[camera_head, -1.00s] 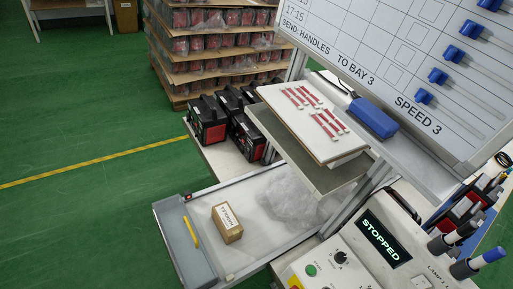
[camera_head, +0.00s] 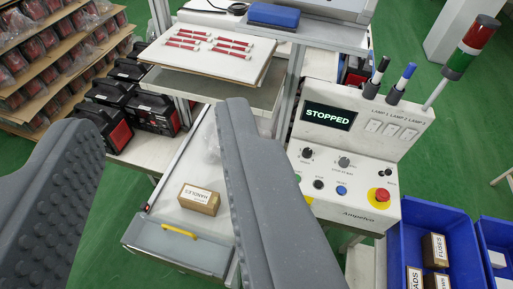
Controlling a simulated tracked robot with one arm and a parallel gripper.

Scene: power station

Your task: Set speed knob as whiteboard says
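The control panel (camera_head: 350,130) stands right of centre, its display (camera_head: 328,115) reading STOPPED. A black knob with a pale pointer (camera_head: 344,162) sits mid-panel, with a smaller black knob (camera_head: 307,153) to its left. Their labels are too small to read. The whiteboard's lower edge (camera_head: 335,8) shows at the top, its writing out of view; a second ago it read "SPEED 3" and "SEND: HANDLES TO BAY 3". My gripper (camera_head: 160,118) is open and empty, its grey fingers wide apart left of the panel. The right finger covers part of the drawer.
A red emergency stop (camera_head: 382,195) and several buttons share the panel. Markers (camera_head: 400,82) and a signal lamp (camera_head: 468,45) stand up behind it. A HANDLES box (camera_head: 199,198) lies in the open drawer (camera_head: 180,248). Blue bins (camera_head: 425,215) with boxes stand at lower right.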

